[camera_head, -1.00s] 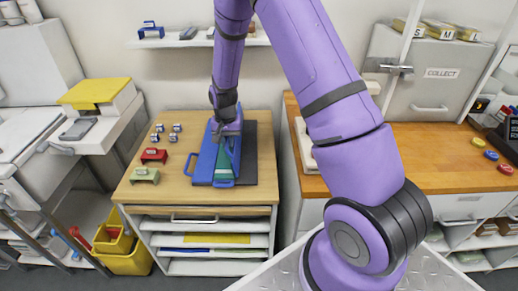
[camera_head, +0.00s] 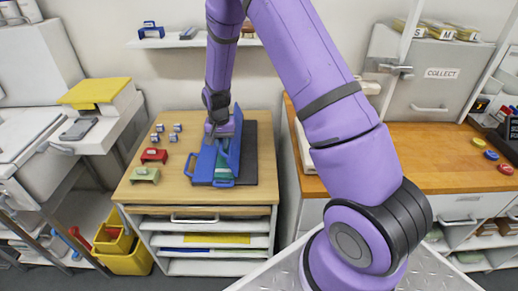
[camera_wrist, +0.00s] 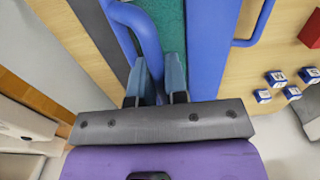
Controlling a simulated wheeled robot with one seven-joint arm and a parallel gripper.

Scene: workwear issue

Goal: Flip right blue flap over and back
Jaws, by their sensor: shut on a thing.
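The right blue flap (camera_head: 236,138) stands steeply raised in the head view, over a green surface (camera_head: 226,168). My gripper (camera_wrist: 152,88) is shut on the flap's curved blue handle (camera_wrist: 143,32), seen between the fingers in the wrist view. In the head view my gripper (camera_head: 219,136) is above the board and hides part of the flap. The left blue panel (camera_head: 205,162) lies flat beside the green, with a loop handle (camera_head: 190,163) at its left; it also shows in the wrist view (camera_wrist: 205,50).
A dark mat (camera_head: 250,155) lies under the board on the wooden cabinet top (camera_head: 170,192). Red (camera_head: 154,155) and green (camera_head: 145,175) blocks and several small lettered cubes (camera_head: 174,128) sit to the left. A wall shelf (camera_head: 190,40) is behind.

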